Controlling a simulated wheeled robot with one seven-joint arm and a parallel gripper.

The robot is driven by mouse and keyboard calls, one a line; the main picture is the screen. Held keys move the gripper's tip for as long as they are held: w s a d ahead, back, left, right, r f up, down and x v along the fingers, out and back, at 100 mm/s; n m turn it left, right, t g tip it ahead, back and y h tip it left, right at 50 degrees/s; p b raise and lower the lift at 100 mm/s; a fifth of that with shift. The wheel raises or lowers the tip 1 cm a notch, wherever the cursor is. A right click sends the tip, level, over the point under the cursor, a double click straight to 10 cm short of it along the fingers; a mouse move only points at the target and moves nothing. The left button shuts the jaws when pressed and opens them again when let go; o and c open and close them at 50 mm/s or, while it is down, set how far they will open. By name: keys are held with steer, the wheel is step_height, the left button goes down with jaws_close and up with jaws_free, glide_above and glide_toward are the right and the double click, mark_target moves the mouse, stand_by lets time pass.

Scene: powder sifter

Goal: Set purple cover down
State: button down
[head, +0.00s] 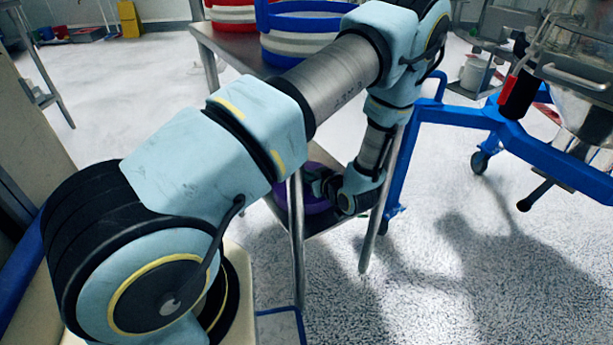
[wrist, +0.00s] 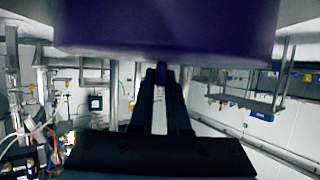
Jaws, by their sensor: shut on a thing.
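The purple cover (head: 300,196) is at the lower level of the metal table, under its top, partly hidden by a table leg and my arm. In the wrist view the purple cover (wrist: 165,30) fills the upper part of the picture. My gripper (head: 322,186) is beside it in the head view. In the wrist view my gripper (wrist: 161,78) is shut on a small purple knob of the cover. I cannot tell whether the cover touches the lower shelf (head: 325,218).
Blue-and-white (head: 300,35) and red-and-white (head: 232,14) round containers stand on the table top (head: 232,45). Table legs (head: 296,240) stand close around my gripper. A blue wheeled frame (head: 520,145) is at the right. The floor in front is clear.

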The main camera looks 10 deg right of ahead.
steer(key=shift+f, duration=0.2)
steer(key=c, duration=0.9)
jaws_free()
steer(key=shift+r, duration=0.1)
steer(key=shift+r, duration=0.15)
steer(key=v, duration=1.2)
steer(key=shift+p, duration=0.45)
steer(key=shift+d, duration=0.1)
